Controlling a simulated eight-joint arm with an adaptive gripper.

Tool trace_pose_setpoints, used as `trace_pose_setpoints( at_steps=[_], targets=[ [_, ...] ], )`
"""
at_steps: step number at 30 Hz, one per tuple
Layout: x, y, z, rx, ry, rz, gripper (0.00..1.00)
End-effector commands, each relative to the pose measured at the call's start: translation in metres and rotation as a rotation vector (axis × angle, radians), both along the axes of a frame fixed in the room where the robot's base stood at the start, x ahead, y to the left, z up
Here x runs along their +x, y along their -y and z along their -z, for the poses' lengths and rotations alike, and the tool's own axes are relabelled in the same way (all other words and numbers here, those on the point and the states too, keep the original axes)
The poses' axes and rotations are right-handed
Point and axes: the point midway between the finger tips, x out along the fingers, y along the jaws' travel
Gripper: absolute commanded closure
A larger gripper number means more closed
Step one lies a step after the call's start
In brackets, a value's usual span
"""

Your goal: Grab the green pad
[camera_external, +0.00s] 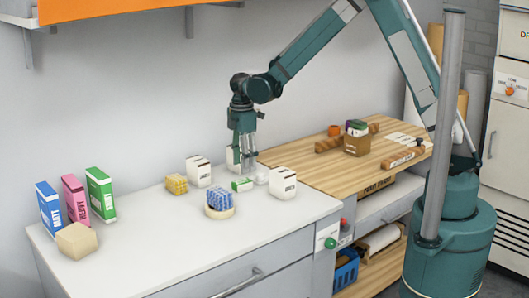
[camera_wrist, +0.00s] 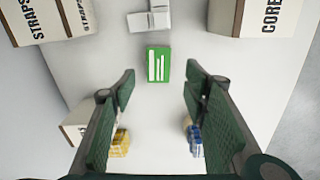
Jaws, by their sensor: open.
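The green pad (camera_wrist: 158,64) is a small green block with a white striped label. It lies flat on the white counter, just ahead of the fingertips in the wrist view. In the external view the green pad (camera_external: 242,185) sits below and close to my gripper (camera_external: 244,168). My gripper is open and empty, pointing down, and its two fingers (camera_wrist: 158,82) stand apart on either side of the pad's line. The pad is not between the fingers in the wrist view. I cannot tell the exact height above it.
White blocks (camera_wrist: 149,18) lie just beyond the pad. White labelled boxes stand at right (camera_external: 283,183) and left (camera_external: 198,171). A yellow block (camera_external: 176,184) and a blue-bristled brush (camera_external: 219,199) are near. Upright boxes (camera_external: 75,200) and a tan block (camera_external: 76,240) stand far left. The counter's front is clear.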

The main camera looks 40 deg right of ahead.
Motion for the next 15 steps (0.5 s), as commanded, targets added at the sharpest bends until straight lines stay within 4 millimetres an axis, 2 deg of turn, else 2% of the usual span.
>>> trace_pose_setpoints(
  at_steps=[7, 15],
  targets=[
    [0.001, 0.000, 0.019, 0.000, 0.000, 0.000, 0.55],
    [0.000, 0.000, 0.022, 0.000, 0.000, 0.000, 0.55]
  ],
)
